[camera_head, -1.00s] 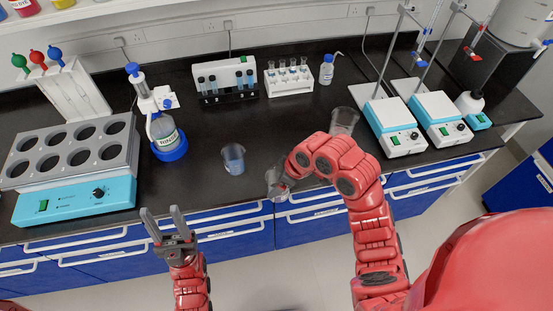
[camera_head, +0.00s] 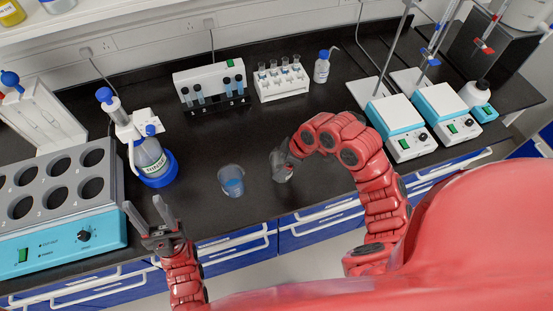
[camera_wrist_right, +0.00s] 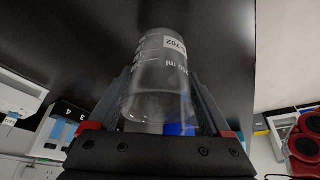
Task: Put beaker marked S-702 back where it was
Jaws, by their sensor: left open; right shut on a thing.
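The clear glass beaker (camera_head: 281,168) is at the end of my right arm, over the front part of the black bench. In the right wrist view, the beaker (camera_wrist_right: 160,72) carries a white label whose visible part reads "702". My right gripper (camera_head: 289,158) is shut on it, with one finger on each side. I cannot tell whether its base touches the bench. My left gripper (camera_head: 145,206) is open and empty near the bench's front edge, left of the beaker.
A beaker with blue liquid (camera_head: 231,181) stands left of the held one.

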